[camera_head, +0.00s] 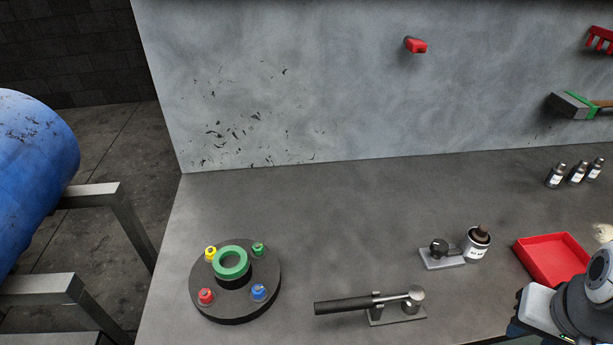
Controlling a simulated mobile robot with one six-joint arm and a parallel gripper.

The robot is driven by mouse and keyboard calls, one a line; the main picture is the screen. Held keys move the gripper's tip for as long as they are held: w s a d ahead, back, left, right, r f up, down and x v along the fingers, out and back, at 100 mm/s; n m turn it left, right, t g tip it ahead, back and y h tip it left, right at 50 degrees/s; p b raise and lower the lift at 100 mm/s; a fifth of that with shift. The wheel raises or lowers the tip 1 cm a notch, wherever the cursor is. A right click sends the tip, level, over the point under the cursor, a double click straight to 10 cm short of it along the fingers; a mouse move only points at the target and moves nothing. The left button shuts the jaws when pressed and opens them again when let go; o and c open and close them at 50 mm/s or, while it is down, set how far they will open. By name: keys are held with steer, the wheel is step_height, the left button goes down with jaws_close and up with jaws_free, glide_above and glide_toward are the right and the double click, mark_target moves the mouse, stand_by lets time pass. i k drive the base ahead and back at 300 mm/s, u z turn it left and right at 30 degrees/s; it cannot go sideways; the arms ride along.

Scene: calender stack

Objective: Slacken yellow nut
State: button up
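The yellow nut (211,253) sits at the upper left of a round dark flange (236,307) on the bench. A green ring (231,262) stands at the flange's centre. A green nut (258,249), a red nut (206,296) and a blue nut (259,292) sit around it. A wrench-like tool with a black handle (345,305) and a round metal head rests on a small metal stand (397,316) to the right of the flange. Part of my arm shows at the lower right edge. My gripper fingers are not in view.
A small grey fixture with a black knob (439,250) stands beside a labelled can (477,243). A red tray (553,259) and several small bottles (577,173) are at the right. The bench (330,220) behind the flange is clear.

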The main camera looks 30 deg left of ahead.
mark_target(209, 255)
steer(key=z, duration=0.1)
steer(key=k, duration=1.7)
steer(key=u, duration=1.3)
steer(key=i, duration=1.05)
steer(key=u, duration=0.05)
